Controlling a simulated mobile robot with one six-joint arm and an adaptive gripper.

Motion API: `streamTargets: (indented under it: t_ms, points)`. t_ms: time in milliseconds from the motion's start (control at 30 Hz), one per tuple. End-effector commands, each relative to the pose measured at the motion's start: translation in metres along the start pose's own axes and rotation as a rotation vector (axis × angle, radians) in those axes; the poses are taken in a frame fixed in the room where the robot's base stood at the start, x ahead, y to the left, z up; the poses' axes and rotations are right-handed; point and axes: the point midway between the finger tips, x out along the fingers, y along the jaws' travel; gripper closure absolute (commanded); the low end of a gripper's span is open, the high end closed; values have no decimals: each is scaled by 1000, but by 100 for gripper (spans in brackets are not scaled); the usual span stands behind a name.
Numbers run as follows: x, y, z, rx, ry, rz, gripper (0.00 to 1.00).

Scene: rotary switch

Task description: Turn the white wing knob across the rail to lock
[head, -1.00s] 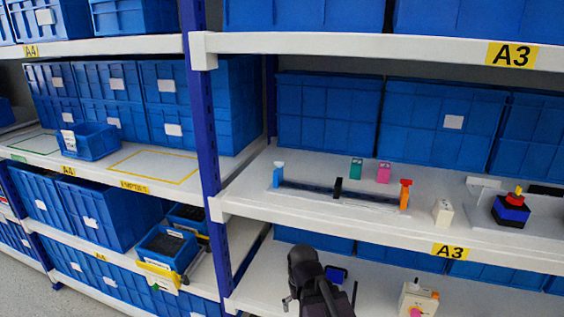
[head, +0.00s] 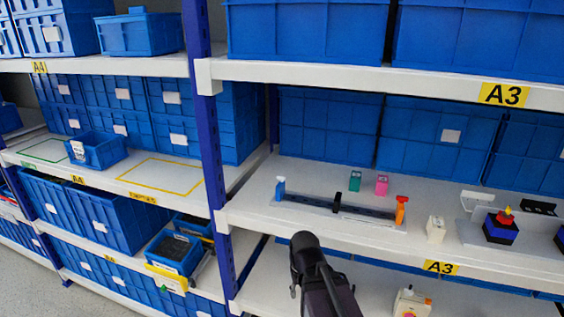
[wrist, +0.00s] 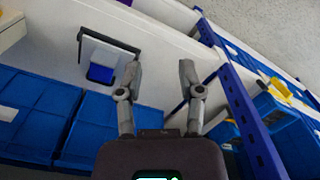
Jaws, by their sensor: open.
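A dark rail (head: 310,204) lies along the middle A3 shelf in the head view. A blue post (head: 280,191) with a small pale top stands at its left end. My gripper (wrist: 159,72) is open and empty in the wrist view, away from the rail. In the head view my arm hides most of it, in front of the lower shelf.
A green block (head: 355,181) and a pink block (head: 382,185) stand behind the rail. A white block (head: 436,229) stands to its right. Blue bins fill the back. A blue upright (head: 203,130) stands left. A dark frame with a blue piece (wrist: 101,73) shows in the wrist view.

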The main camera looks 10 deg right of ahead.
Motion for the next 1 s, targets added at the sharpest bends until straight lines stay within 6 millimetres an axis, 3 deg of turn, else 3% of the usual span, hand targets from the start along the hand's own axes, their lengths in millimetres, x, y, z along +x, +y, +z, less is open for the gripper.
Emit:
streamTargets:
  t_ms: [33, 1000]
  points:
    - [-19, 0, -1, 0, 2, 0, 51]
    - [-190, 0, -20, -15, 30, 0, 51]
